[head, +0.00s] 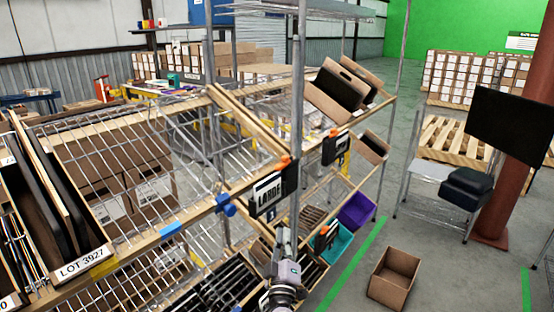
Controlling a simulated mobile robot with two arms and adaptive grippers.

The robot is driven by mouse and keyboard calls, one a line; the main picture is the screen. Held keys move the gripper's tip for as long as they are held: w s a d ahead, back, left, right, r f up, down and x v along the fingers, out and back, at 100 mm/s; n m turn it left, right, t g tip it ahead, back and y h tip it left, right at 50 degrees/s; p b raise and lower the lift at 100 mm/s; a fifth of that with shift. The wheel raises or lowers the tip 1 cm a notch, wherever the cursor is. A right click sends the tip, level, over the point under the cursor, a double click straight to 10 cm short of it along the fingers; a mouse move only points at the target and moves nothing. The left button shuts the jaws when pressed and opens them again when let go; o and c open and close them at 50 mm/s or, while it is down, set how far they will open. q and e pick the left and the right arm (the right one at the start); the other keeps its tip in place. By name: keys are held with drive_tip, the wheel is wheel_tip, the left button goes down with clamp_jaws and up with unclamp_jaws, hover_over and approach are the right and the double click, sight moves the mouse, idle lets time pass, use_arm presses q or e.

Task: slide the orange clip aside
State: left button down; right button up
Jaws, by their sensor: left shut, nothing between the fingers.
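An orange clip (284,161) sits at the top right of a black-framed "LARGE" sign (268,192) on the front rail of the rack. A second orange clip (333,132) is on another black sign farther along the rail. A third orange patch (324,230) shows on a dark sign on the lower shelf. My left gripper (284,237) comes up from the bottom edge, shut and empty. In the picture it is below the "LARGE" sign, apart from the orange clips. Its fingertips are small and hard to make out. My right gripper is not in view.
A metal upright (297,100) stands close to the sign. Tilted cartons (337,92) rest on the upper shelf. Purple (356,211) and teal bins are below. An open carton (394,278) stands on the floor at right.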

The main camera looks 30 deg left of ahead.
sight(283, 162)
use_arm(q)
drive_tip(key=s+r+n+g, duration=0.2)
drive_tip(key=r+n, duration=0.3)
drive_tip(key=r, duration=0.3)
drive_tip(key=s+a+r+n+g+y+p, duration=0.1)
drive_tip(key=r+n, duration=0.3)
drive_tip(key=r, duration=0.4)
drive_tip(key=shift+s+a+r+n+g, duration=0.3)
drive_tip(key=shift+s+r+n+g, duration=0.1)
drive_tip(key=shift+g, duration=0.4)
drive_tip(key=shift+w+a, duration=0.1)
drive_tip(key=shift+w, duration=0.05)
drive_tip(key=p+x, duration=0.1)
drive_tip(key=x, duration=0.8)
drive_tip(key=shift+a+r+p, duration=0.1)
drive_tip(key=shift+p, duration=0.3)
drive_tip(key=shift+w+p, duration=0.4)
drive_tip(key=shift+w, duration=1.85)
drive_tip(key=shift+w, duration=0.1)
